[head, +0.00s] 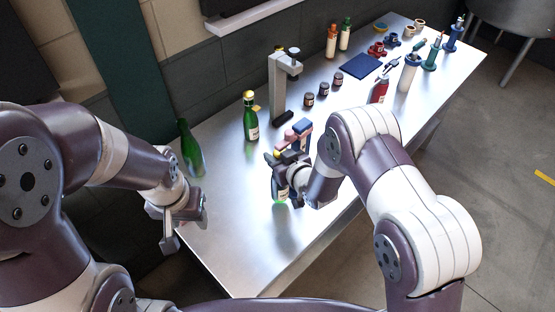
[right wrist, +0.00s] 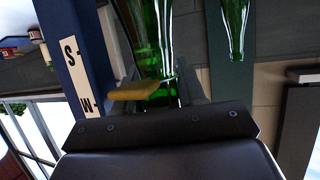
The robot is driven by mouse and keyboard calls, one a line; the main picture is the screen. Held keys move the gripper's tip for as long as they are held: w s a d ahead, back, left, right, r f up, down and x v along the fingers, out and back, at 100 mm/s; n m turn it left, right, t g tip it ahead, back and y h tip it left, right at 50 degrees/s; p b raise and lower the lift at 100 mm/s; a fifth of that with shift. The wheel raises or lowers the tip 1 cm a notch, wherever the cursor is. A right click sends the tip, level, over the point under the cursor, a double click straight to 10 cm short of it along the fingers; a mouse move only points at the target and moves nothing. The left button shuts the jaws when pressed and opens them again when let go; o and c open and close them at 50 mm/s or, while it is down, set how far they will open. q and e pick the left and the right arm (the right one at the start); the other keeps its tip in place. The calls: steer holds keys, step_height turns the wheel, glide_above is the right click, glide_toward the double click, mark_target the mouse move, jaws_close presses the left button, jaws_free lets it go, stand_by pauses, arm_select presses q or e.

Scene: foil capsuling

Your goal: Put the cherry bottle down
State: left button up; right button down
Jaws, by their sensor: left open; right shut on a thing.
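The cherry bottle, a green glass bottle with a pale label (head: 281,198), is in my right gripper (head: 284,166) over the near part of the metal table. Its green glass (right wrist: 152,35) fills the top middle of the right wrist view, between the jaws. My right gripper is shut on it, and the gripper and wrist hide much of it in the head view. I cannot tell whether its base touches the table. My left gripper (head: 172,228) is open and empty at the table's near left edge.
A green bottle (head: 191,150) stands at the left edge, another (head: 251,118) further in. A grey press stand (head: 278,88), small dark jars (head: 323,88), a blue mat (head: 360,67) and a red bottle (head: 379,91) stand behind. The near table surface (head: 235,245) is clear.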

steer(key=shift+f+p, duration=0.55)
steer(key=shift+f, duration=0.7)
steer(key=shift+f, duration=0.2)
steer(key=c, duration=0.7)
jaws_free()
steer(key=shift+o, duration=0.2)
